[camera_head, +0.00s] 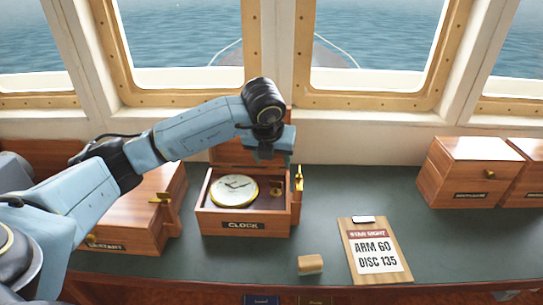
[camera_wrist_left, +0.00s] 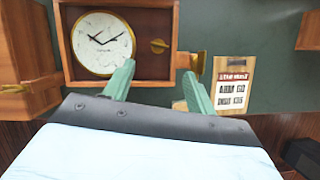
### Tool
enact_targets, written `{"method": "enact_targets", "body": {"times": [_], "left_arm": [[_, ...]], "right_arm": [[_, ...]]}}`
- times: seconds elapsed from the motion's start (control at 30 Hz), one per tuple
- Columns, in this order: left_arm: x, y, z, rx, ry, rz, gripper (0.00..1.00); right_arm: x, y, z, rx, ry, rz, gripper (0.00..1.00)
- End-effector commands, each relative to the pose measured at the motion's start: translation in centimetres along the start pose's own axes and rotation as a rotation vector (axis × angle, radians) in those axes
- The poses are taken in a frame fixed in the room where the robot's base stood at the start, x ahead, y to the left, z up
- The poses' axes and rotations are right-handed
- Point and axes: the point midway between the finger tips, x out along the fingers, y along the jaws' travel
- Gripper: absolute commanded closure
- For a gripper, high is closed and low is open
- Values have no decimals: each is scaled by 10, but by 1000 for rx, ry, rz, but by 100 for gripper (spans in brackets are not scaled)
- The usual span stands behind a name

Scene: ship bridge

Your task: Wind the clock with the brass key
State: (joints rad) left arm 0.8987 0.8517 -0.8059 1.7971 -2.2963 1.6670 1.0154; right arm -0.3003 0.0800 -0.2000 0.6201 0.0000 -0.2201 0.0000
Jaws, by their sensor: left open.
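The clock (camera_head: 234,190) has a white dial and brass rim. It lies face up in an open wooden box (camera_head: 243,225) labelled CLOCK, and its dial (camera_wrist_left: 103,43) also shows in the left wrist view. A small brass piece, which looks like the key (camera_head: 277,191), lies in the box right of the dial; it also shows in the left wrist view (camera_wrist_left: 159,46). My left gripper (camera_head: 268,150) is above the back right of the box, open and empty. Its two fingers (camera_wrist_left: 157,87) point toward the box, apart from the brass piece. My right gripper is not in view.
A brass fitting (camera_head: 299,179) stands at the box's right side. A closed wooden box (camera_head: 135,220) is close on the left; more boxes (camera_head: 475,170) stand at the right. A wooden block (camera_head: 311,264) and a clipboard (camera_head: 376,250) lie in front. The green worktop (camera_head: 365,190) is clear between.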

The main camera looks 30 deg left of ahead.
Motion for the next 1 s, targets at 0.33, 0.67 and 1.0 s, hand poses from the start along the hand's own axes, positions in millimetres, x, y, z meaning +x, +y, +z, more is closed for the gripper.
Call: {"method": "enact_targets", "body": {"times": [0.33,0.67,1.0], "left_arm": [[-16,0,0,0,1,1,44],[-9,-35,-21,57,39,-148,72],[-85,-211,-135,40,218,-1191,73]], "right_arm": [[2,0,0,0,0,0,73],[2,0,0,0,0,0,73],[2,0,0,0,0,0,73]]}}
